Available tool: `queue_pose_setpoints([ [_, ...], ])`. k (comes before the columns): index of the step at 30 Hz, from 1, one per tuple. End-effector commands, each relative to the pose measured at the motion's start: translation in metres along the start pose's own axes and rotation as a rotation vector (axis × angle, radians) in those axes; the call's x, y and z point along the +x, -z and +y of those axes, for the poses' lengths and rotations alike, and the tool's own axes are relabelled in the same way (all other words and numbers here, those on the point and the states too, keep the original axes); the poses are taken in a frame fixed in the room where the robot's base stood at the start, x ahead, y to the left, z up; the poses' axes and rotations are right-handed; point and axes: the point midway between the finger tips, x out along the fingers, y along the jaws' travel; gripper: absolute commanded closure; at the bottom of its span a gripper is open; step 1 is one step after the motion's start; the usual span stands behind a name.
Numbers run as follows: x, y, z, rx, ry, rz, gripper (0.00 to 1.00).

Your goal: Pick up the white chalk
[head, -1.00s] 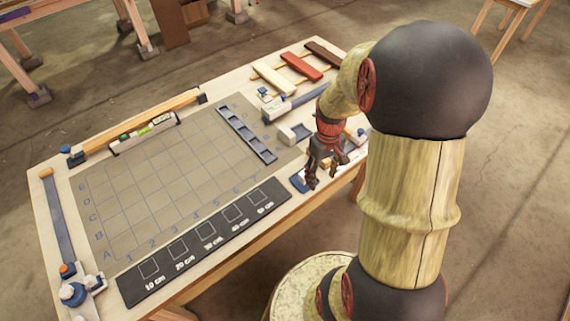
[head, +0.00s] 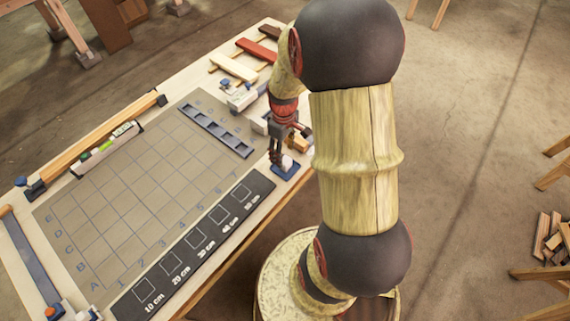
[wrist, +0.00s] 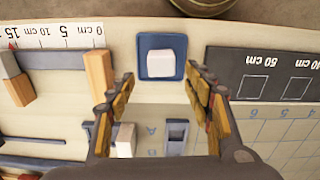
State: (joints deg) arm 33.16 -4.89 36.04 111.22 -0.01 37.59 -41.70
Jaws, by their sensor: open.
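The white chalk (wrist: 160,64) appears as a small white block on a square blue tray (wrist: 143,72) near the table's edge. In the head view the chalk (head: 287,163) is partly hidden beside my fingers, on the blue tray (head: 284,174). My gripper (head: 277,158) points down close to it, with nothing between the fingers. In the wrist view my gripper (wrist: 160,75) is open, its fingertips to the left and right of the tray. The chalk lies ahead of the gap between them; the height above it is unclear.
A dark strip with marked squares (head: 197,240) lies beside the tray. A wooden block (wrist: 99,72) and a ruler scale (wrist: 62,36) are left of it in the wrist view. Another white block (wrist: 124,140) shows below. A blue slotted rack (head: 216,131) lies on the gridded mat (head: 130,190).

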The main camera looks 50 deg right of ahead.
Motion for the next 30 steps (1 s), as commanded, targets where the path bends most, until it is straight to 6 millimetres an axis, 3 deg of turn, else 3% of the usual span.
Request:
queue_pose_setpoints([
  [10, 0.046, -0.003, -0.002, 0.001, 0.001, -0.001, 0.48],
  [18, 0.047, -0.002, -0.002, 0.001, 0.000, 0.000, 0.50],
  [30, 0.047, -0.002, -0.002, 0.001, 0.000, 0.000, 0.72],
])
